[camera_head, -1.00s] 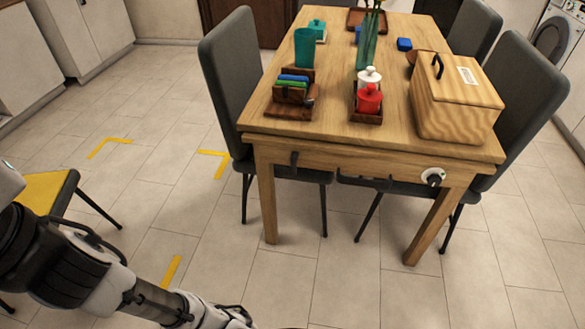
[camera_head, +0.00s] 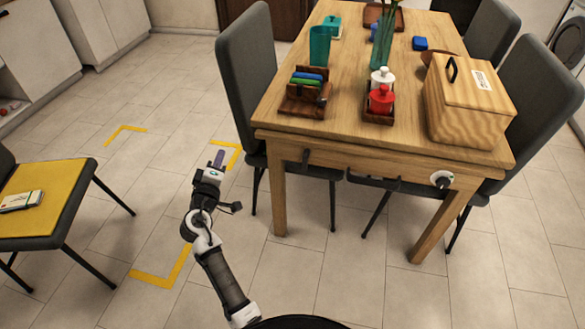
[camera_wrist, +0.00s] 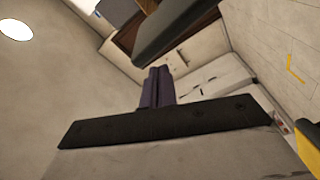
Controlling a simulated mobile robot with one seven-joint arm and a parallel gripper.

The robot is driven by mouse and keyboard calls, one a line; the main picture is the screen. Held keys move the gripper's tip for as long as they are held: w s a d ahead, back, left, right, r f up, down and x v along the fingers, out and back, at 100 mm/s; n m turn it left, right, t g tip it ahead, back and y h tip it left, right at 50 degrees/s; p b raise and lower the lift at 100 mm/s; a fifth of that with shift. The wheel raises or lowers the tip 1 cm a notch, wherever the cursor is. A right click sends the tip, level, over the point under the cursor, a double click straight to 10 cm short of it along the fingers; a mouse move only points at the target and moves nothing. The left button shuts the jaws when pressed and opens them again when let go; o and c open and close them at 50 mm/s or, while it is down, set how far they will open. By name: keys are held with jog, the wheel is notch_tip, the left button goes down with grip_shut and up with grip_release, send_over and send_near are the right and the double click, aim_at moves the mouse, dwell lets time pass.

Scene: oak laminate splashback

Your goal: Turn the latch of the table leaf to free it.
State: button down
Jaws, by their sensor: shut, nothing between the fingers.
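The wooden table (camera_head: 345,145) stands at the upper right in the head view. On its front apron, near the right end, is a black knob on a round white plate (camera_head: 441,180), which looks like the latch. My gripper (camera_head: 218,160) is shut and empty, in front of and left of the table, well apart from the knob. Its purple fingers lie together in the wrist view (camera_wrist: 157,88). The latch is not seen in the wrist view.
Grey chairs stand around the table, one at its left (camera_head: 245,75). A chair with a yellow seat (camera_head: 52,205) stands at the left. A wooden box (camera_head: 468,108) and red bottle (camera_head: 380,99) are on the tabletop. The tiled floor before the table is clear.

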aim_at(306, 160)
jog(key=s+d+f+g+h, duration=0.1)
jog(key=d+f+g+h, duration=0.1)
jog(key=d+f+h, duration=0.4)
jog(key=d+f, duration=0.5)
jog(key=d, duration=0.1)
jog(key=shift+s+h+p, duration=0.3)
jog(key=p+x, duration=0.2)
jog(key=x, duration=0.8)
jog(key=shift+r, duration=0.1)
jog(key=d, duration=0.1)
jog(key=d+p, duration=0.1)
jog(key=shift+s+d, duration=0.2)
jog(key=shift+d, duration=0.05)
jog(key=shift+s+d+p, duration=0.15)
jog(key=shift+d+p, duration=0.15)
jog(key=shift+d, duration=0.4)
